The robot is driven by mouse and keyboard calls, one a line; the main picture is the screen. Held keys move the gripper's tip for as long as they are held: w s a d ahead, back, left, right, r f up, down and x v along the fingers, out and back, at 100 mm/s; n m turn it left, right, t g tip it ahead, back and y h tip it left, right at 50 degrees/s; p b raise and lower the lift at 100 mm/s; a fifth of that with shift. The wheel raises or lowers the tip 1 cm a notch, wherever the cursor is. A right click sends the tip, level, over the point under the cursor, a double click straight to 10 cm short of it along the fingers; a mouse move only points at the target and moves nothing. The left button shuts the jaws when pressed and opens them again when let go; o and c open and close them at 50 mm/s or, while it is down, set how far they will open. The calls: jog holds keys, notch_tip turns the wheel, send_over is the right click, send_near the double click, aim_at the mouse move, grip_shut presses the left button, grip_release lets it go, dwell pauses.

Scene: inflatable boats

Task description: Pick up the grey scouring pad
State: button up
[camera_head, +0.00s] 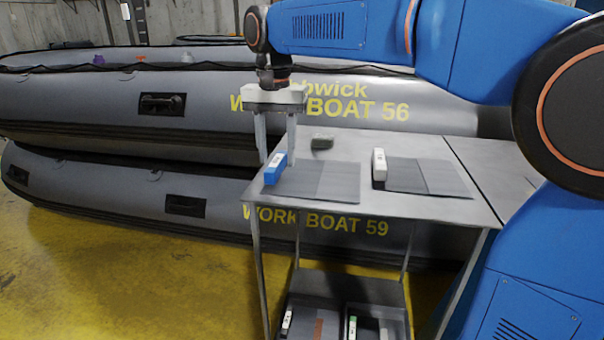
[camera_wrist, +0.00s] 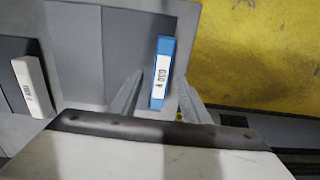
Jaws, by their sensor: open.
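A small dark grey block, which looks like the scouring pad (camera_head: 322,142), lies on the far part of the grey metal table in the head view. I do not see it in the wrist view. My gripper (camera_head: 277,157) points down over the table's left side, open, with nothing clearly held. It is to the left of the pad and apart from it. A blue labelled box (camera_head: 275,168) is just below the fingertips. In the wrist view my gripper (camera_wrist: 160,82) has a finger on each side of the blue box (camera_wrist: 161,73); I cannot tell whether they touch it.
The blue box is on a grey two-tone mat (camera_head: 335,183). A white labelled box (camera_head: 379,165) stands on another mat (camera_head: 425,176) to the right. Inflatable boats (camera_head: 200,105) lie close behind the table. Trays (camera_head: 374,313) sit on the shelf below. Bare tabletop surrounds the pad.

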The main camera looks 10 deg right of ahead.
jog(key=shift+f, duration=0.8)
grip_shut()
jog(key=shift+r, duration=0.1)
